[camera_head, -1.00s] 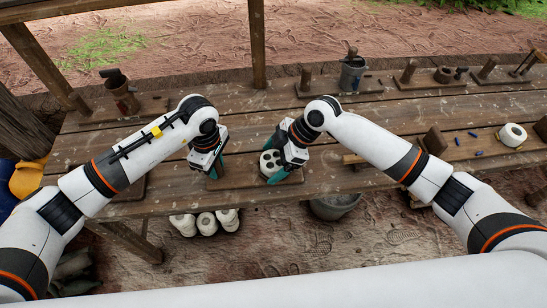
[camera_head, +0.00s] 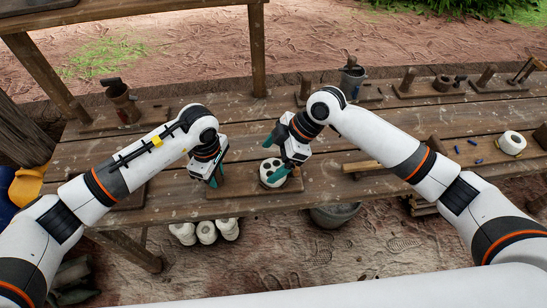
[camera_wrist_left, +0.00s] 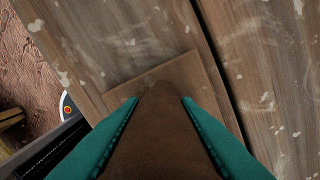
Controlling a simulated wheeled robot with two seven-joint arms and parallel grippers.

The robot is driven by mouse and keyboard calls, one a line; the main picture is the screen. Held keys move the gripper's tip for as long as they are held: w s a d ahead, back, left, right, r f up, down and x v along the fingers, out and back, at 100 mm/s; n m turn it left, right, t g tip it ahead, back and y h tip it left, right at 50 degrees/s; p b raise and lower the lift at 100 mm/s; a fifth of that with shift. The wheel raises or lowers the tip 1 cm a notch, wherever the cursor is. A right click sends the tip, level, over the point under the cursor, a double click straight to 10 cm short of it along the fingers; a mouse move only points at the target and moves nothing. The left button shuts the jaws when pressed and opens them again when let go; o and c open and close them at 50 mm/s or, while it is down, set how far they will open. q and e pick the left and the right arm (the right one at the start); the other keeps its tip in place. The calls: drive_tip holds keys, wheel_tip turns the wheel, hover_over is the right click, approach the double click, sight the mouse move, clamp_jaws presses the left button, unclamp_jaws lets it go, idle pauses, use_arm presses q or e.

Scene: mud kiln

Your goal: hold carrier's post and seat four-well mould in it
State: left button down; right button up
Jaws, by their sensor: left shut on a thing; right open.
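The four-well mould (camera_head: 272,172) is a round white block with dark wells in its top. It is on the right part of the carrier (camera_head: 238,190), a flat wooden board near the bench's front edge; I cannot tell if it is fully down. My left gripper (camera_head: 216,176) is shut on the carrier's brown post (camera_wrist_left: 160,125), which stands between its teal fingers in the left wrist view. The post is mostly hidden in the head view. My right gripper (camera_head: 275,155) is open, with its teal fingers apart at the mould's far and near right sides; contact is unclear.
A white roll-like piece (camera_head: 512,142) and small blue pieces (camera_head: 477,161) lie to the right. Several white pots (camera_head: 206,231) sit below the front edge.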

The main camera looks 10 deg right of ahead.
use_arm(q)
drive_tip(key=c, duration=1)
unclamp_jaws()
wheel_tip(320, 180, up, 12)
